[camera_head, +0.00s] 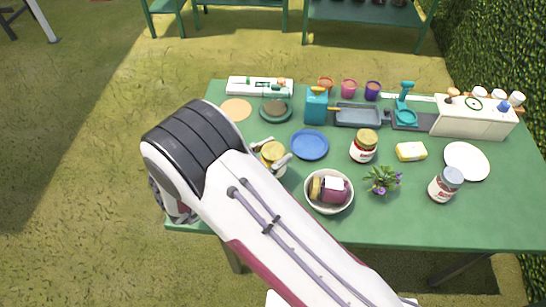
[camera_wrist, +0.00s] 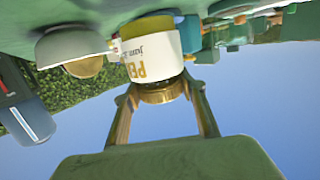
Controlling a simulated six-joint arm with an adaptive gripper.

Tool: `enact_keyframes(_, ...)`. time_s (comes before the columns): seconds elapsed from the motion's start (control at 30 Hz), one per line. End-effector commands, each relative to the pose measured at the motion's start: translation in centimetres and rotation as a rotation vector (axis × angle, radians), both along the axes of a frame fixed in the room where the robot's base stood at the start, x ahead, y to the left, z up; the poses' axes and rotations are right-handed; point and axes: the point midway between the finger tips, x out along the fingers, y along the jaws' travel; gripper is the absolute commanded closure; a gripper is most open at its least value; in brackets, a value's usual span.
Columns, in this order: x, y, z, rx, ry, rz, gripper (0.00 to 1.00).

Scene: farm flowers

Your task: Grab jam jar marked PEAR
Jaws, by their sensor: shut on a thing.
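In the head view, a jam jar with a gold lid (camera_head: 273,151) is between the fingers of my gripper (camera_head: 270,157), at the left part of the green table (camera_head: 430,222). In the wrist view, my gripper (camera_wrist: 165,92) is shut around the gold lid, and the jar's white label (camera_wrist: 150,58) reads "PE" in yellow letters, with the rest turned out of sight. The wrist picture is upside down. I cannot tell whether the jar's base touches the table.
A white bowl (camera_head: 324,207) holding a tipped jar is close to the right of my gripper.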

Motion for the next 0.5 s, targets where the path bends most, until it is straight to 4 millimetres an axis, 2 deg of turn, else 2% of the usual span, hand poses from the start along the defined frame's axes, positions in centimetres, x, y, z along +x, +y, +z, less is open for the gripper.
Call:
enact_keyframes(0.2, 0.0, 0.0, 2.9, 0.002, -0.004, -0.001, 0.96)
enact_keyframes(0.5, 0.0, 0.0, 5.8, 0.001, -0.004, 0.0, 0.96)
